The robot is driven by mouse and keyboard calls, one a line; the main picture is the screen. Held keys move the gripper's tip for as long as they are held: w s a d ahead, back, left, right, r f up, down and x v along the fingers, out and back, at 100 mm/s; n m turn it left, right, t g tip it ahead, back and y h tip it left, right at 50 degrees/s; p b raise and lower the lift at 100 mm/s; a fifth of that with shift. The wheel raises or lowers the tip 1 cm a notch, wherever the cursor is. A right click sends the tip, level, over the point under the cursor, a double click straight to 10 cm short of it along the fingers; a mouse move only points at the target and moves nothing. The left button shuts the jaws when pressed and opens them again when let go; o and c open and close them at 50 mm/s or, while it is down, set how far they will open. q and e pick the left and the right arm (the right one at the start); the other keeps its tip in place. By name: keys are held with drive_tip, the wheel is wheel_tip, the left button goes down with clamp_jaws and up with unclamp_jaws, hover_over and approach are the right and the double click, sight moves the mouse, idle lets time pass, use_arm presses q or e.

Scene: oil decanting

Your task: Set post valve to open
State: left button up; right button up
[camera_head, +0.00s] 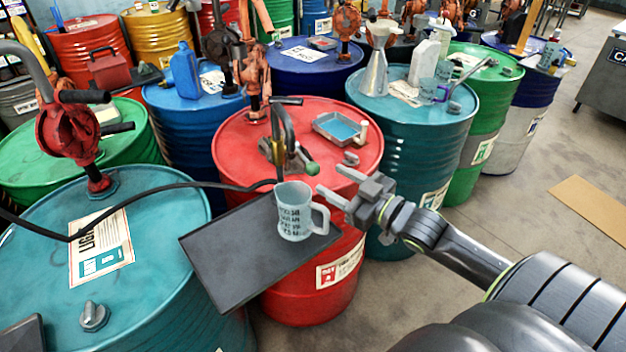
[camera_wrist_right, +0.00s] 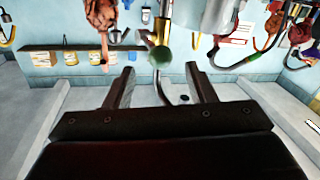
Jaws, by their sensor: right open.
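The post valve (camera_head: 278,152) stands on the red drum (camera_head: 240,150), with a dark hose spout curving down and a green-tipped handle (camera_head: 311,168) pointing toward the right front. My right gripper (camera_head: 336,183) is open and empty, just right of the green tip, with its fingers pointing at it. In the right wrist view, the green knob (camera_wrist_right: 160,56) shows between and beyond the fingertips (camera_wrist_right: 160,69), apart from both, with a brass-coloured part (camera_wrist_right: 161,34) above it. A frosted mug (camera_head: 292,215) with printed text stands below the spout.
The mug stands on a dark flat plate (camera_head: 225,265) in front of the drum. A metal tray of blue liquid (camera_head: 340,127) sits on the red drum. A teal drum with a metal funnel can (camera_head: 375,75) stands behind right. A red hand pump (camera_head: 70,130) stands left.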

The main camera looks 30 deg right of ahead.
sight(313, 170)
drive_tip(key=shift+b+x, duration=1.1)
drive_tip(key=shift+x, duration=2.25)
clamp_jaws()
